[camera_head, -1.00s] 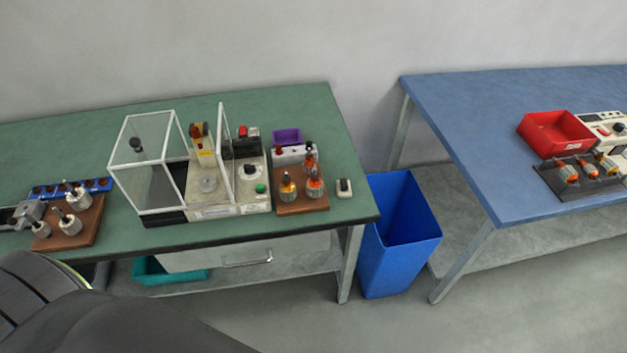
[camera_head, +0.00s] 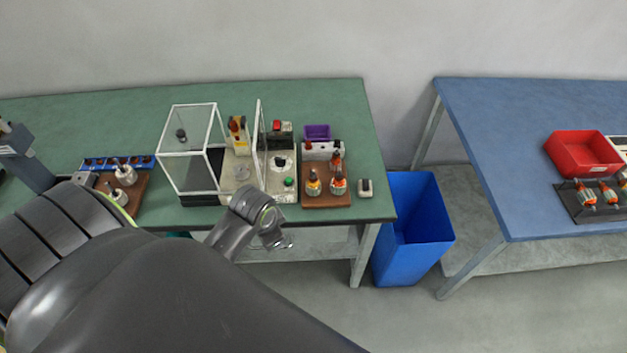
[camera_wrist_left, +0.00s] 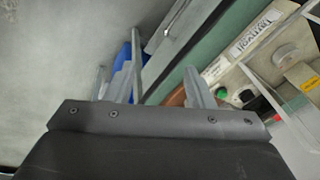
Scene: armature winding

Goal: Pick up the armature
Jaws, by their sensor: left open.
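Armatures with orange windings (camera_head: 313,184) stand upright on a brown board (camera_head: 318,201) at the green table's right end. Pale armatures (camera_head: 125,175) stand on another brown board (camera_head: 131,201) at the left, partly hidden by my arm. More orange armatures (camera_head: 607,192) lie on a dark holder on the blue table. My left gripper (camera_head: 283,242) is over the green table's front edge, below and left of the right board, touching no armature. In the left wrist view its fingers (camera_wrist_left: 164,62) are apart and empty.
A winding machine (camera_head: 238,175) with a clear guard box (camera_head: 187,152) stands mid-table. A blue bin (camera_head: 425,235) stands in the gap between the tables. A red tray (camera_head: 582,150) sits on the blue table (camera_head: 490,150). The green table's back (camera_head: 90,115) is clear.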

